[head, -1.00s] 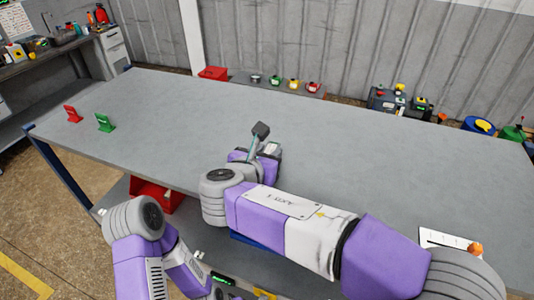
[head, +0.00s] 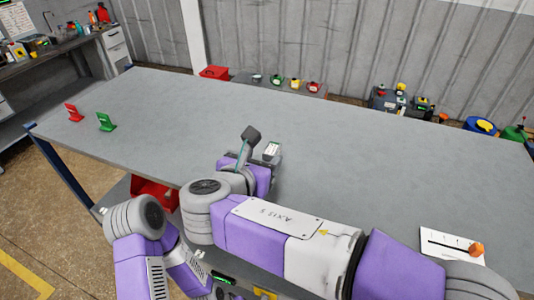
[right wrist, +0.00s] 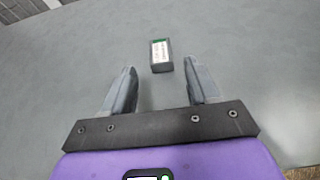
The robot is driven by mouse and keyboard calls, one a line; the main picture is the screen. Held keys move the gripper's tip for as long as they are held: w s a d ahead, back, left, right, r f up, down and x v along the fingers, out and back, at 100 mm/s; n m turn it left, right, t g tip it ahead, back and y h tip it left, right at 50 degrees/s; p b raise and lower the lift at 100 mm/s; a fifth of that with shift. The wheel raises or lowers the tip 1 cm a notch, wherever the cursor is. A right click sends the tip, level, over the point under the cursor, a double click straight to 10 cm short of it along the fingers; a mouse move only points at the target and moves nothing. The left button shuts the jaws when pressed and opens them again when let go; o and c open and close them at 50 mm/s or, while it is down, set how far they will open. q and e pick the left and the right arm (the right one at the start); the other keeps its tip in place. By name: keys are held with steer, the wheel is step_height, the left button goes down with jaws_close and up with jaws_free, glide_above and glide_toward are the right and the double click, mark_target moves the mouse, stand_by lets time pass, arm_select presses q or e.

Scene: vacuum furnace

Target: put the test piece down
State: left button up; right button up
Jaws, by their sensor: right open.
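The test piece (head: 272,151) is a small dark block with a white and green label, lying on the grey table top near its front edge. It also shows in the right wrist view (right wrist: 161,56), just beyond the fingertips and apart from them. My right gripper (right wrist: 159,72) is open and empty, one finger to each side of the line towards the block. In the head view its fingers are mostly hidden behind my purple wrist.
A red stand (head: 73,113) and a green stand (head: 106,122) are at the table's left end. A white sheet (head: 440,240) with an orange object (head: 476,249) lies at the front right. Several small coloured items stand behind the back edge. The table's middle (head: 330,130) is clear.

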steer(key=v, duration=0.7)
steer(key=shift+s+r, duration=0.1)
steer(key=shift+s, duration=0.1)
